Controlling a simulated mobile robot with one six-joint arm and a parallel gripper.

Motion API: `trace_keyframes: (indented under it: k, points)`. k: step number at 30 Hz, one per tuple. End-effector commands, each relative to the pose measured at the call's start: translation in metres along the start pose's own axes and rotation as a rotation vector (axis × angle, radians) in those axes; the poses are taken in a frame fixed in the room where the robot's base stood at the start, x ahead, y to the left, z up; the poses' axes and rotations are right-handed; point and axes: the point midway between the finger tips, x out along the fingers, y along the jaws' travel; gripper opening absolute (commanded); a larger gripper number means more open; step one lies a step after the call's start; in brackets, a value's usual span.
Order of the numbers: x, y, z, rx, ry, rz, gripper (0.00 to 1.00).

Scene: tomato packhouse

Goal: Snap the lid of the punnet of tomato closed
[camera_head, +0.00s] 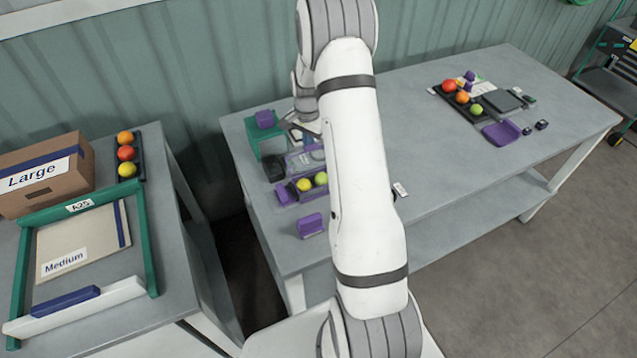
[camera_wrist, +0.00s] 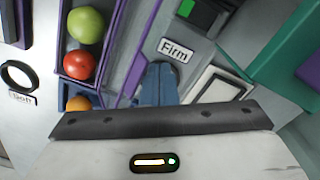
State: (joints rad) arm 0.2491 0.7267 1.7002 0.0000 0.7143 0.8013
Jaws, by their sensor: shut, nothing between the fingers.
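A see-through punnet with purple edges (camera_head: 305,160) appears to lie on the middle table, partly behind my arm; I cannot tell how its lid stands. In front of it is a purple tray holding a yellow tomato (camera_head: 305,185) and a green tomato (camera_head: 320,179). The wrist view shows a green tomato (camera_wrist: 86,25), a red tomato (camera_wrist: 80,65) and part of an orange one (camera_wrist: 78,103) in a row, beside a purple-edged strip (camera_wrist: 135,50). My gripper (camera_wrist: 159,70) is shut and empty, its blue-grey fingers right of that strip, below a "Firm" label (camera_wrist: 174,50). Contact is unclear.
A teal bin (camera_head: 268,132) stands behind the punnet. A purple block (camera_head: 310,225) sits near the front edge. A tomato tray, dark scale (camera_head: 497,101) and purple tray (camera_head: 502,134) are at far right. A "Large" carton (camera_head: 40,185) is left.

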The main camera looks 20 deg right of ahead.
Motion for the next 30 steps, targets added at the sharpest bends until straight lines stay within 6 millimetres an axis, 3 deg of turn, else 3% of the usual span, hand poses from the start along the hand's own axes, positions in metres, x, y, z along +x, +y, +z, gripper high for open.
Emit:
trace_keyframes:
  k: [30]
  points:
    - [-0.010,0.034,0.020,0.000,-0.002,0.002,0.00]
